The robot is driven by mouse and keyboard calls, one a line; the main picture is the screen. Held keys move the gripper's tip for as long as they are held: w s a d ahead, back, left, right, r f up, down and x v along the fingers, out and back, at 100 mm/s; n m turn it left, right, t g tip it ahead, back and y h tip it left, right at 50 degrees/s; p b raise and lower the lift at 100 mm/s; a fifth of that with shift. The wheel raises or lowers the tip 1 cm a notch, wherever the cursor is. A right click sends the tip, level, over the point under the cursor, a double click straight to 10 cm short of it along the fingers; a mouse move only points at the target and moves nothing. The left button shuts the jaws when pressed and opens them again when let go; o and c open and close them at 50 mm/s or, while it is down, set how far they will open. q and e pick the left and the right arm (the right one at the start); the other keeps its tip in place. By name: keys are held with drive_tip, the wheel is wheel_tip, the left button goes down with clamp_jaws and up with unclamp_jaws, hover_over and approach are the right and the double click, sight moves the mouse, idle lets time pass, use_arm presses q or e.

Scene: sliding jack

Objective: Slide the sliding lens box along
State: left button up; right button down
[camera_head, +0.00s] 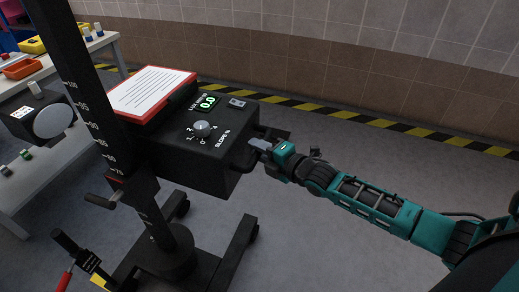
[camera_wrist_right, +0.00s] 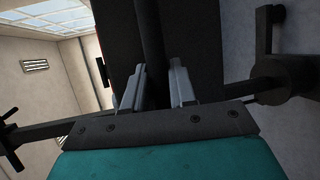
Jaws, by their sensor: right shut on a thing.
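The sliding lens box (camera_head: 185,155) is a black box on an upright post with a printed scale (camera_head: 85,95). It has a knob (camera_head: 202,129), a small display reading 0.0 (camera_head: 207,103) and a slope dial marking. A dark bar handle (camera_head: 245,155) stands out from its right side. My right gripper (camera_head: 259,145) is at this handle. In the right wrist view the dark bar (camera_wrist_right: 152,40) runs between the two grey fingers, which are shut on it. The dark box face fills the background there. My left gripper is not in view.
A red clipboard with white paper (camera_head: 150,92) lies on the box. The stand's wheeled base (camera_head: 205,265) is below. A white workbench (camera_head: 40,150) is at left. The floor at right is clear.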

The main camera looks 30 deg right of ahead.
wheel_tip(320, 180, down, 14)
drive_tip(key=b, duration=0.9)
drive_tip(key=shift+f, duration=0.15)
drive_tip(key=c, duration=1)
unclamp_jaws()
drive_tip(key=shift+s, duration=0.1)
drive_tip(key=shift+p+v, duration=1.8)
drive_tip(key=shift+v, duration=4.65)
drive_tip(key=shift+a, duration=0.15)
